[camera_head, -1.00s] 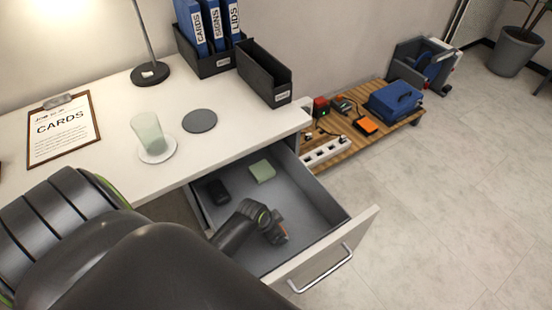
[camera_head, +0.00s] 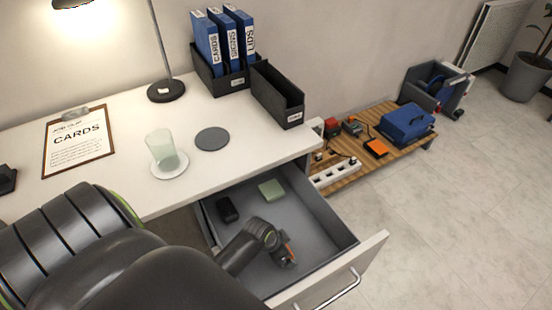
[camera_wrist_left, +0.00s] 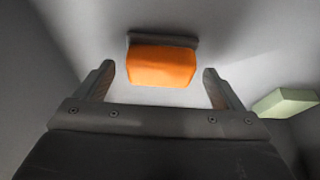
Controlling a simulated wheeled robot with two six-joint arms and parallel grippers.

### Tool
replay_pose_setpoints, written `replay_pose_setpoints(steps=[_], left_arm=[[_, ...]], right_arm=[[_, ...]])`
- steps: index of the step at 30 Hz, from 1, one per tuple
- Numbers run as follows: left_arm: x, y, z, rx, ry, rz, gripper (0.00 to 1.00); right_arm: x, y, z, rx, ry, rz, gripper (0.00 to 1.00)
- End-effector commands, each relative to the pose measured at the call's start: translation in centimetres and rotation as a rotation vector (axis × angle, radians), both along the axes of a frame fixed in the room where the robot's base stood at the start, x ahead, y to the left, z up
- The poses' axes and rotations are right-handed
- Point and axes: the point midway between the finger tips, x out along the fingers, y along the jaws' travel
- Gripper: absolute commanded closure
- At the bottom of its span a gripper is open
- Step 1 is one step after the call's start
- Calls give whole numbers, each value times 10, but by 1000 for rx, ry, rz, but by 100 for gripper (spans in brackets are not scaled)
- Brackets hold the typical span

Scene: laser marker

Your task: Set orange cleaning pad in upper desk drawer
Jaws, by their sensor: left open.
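The orange cleaning pad (camera_wrist_left: 162,66) with a grey backing lies in front of my left gripper (camera_wrist_left: 158,74) in the left wrist view. The gripper's fingers are open, one on each side of the pad, with gaps between. Most of the pad is hidden there by the gripper. My right gripper is not in view.
A green block (camera_head: 271,189) and a black item (camera_head: 227,210) lie at the drawer's back. On the desk (camera_head: 110,185) stand a glass (camera_head: 161,148) and a black open bin (camera_head: 277,95). A wooden platform (camera_head: 345,178) to the right holds a blue case (camera_head: 406,122).

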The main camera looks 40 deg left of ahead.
Motion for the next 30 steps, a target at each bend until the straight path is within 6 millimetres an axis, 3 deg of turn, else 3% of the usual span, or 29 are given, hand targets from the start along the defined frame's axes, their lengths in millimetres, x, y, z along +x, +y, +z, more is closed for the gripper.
replay_pose_setpoints(steps=[9,15,21,30], left_arm=[[-21,10,60,1,-3,0,11],[-32,14,88,1,-3,0,11],[-38,16,100,0,0,0,11],[-38,16,101,0,0,0,11]], right_arm=[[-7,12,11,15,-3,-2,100],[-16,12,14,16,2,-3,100],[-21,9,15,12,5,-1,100],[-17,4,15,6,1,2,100]])
